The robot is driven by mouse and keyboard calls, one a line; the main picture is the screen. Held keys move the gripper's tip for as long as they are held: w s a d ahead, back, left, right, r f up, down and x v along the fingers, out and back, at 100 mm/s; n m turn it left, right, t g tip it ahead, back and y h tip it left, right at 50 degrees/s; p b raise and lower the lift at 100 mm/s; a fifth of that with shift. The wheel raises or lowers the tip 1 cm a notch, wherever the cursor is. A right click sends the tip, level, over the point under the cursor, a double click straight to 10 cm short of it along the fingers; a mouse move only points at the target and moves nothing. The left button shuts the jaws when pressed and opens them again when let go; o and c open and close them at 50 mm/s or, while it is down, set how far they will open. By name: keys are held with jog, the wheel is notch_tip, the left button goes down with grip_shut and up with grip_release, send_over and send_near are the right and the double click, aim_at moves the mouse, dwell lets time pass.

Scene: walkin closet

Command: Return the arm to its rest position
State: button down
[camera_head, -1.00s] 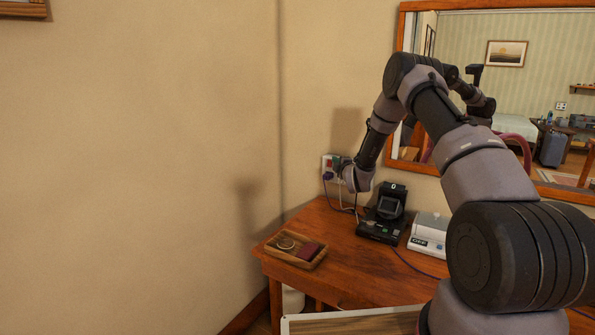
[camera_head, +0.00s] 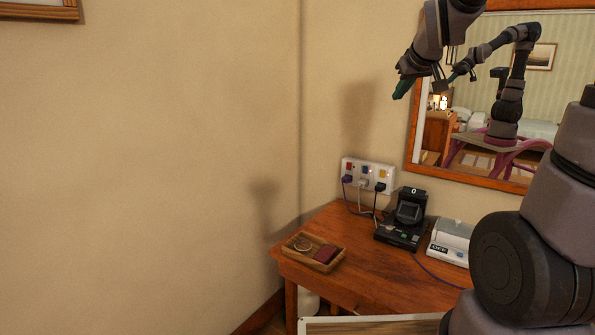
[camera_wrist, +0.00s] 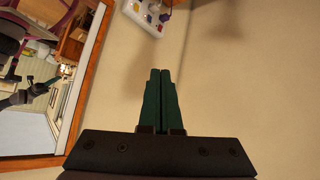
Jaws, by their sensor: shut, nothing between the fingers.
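My gripper (camera_head: 403,87) is raised high in front of the wall, above the desk, and to the left of the mirror. Its dark green fingers point down and to the left in the head view. In the wrist view my gripper (camera_wrist: 160,72) has its two fingers side by side, shut and empty, with bare wall behind them. My arm runs up the right side of the head view, and its upper bend is out of the picture.
The wooden desk (camera_head: 350,272) holds a wooden tray (camera_head: 291,254), a black device (camera_head: 402,222) and a white box (camera_head: 450,242). A socket panel (camera_head: 368,175) with plugged cables is on the wall. The mirror (camera_head: 412,150) hangs close beside my arm. The left wall is clear.

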jog(key=s+a+f+m+g+y, duration=0.1)
jog(key=s+m, duration=0.5)
jog(key=s, duration=1.8)
jog(key=shift+s+a+f+m+g, duration=0.15)
jog(key=shift+a+m+g, duration=0.3)
jog(key=shift+g, duration=0.65)
